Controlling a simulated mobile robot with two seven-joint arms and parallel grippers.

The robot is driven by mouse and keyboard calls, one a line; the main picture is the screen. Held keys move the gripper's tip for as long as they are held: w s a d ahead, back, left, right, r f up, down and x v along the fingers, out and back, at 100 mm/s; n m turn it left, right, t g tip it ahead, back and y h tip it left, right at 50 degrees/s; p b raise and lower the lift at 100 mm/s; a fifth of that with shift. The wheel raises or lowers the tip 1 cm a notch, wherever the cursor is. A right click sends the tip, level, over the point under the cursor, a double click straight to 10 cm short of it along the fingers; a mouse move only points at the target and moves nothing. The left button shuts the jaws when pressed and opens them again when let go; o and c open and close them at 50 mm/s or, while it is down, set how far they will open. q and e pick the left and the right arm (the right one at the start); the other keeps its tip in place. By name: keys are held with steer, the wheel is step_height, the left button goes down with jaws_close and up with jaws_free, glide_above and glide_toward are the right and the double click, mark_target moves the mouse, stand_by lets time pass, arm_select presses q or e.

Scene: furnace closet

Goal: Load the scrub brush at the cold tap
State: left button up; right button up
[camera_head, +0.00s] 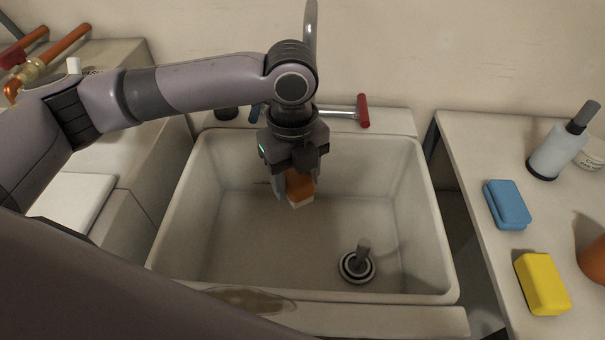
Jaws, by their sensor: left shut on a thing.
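My left gripper (296,186) hangs down over the back middle of the white utility sink (425,215). It is shut on the scrub brush (300,187), which has an orange-brown body and a pale lower side. The brush is held inside the basin; I cannot tell whether it touches the bottom. The faucet spout (310,30) rises behind my arm and is mostly hidden. A tap with a red handle (363,110) sits to its right. My right gripper is not in view.
A drain with an upright grey stopper (358,265) sits at the front right of the basin. The right counter holds a blue sponge (507,205), a yellow sponge (542,284) and a bottle (558,150). Copper pipes (65,45) run at upper left.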

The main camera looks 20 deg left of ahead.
arm_select(q)
steer(key=m, duration=0.3)
steer(key=d+m, duration=0.1)
steer(key=m, duration=0.2)
steer(key=shift+w+d+r+m, duration=0.1)
steer(key=shift+r+m, duration=0.05)
steer(key=shift+m, duration=0.15)
steer(key=w+a+f+b, duration=0.1)
steer(key=w+a, duration=0.1)
steer(key=w, duration=0.4)
steer(key=w+a+f+b, duration=0.1)
steer(key=w+a, duration=0.1)
steer(key=w, duration=0.5)
steer(key=shift+w+f, duration=0.15)
steer(key=shift+f, duration=0.25)
steer(key=s+d+p, duration=0.2)
steer(key=s, duration=0.5)
steer(key=shift+s+d, duration=0.15)
steer(key=shift+s, duration=0.25)
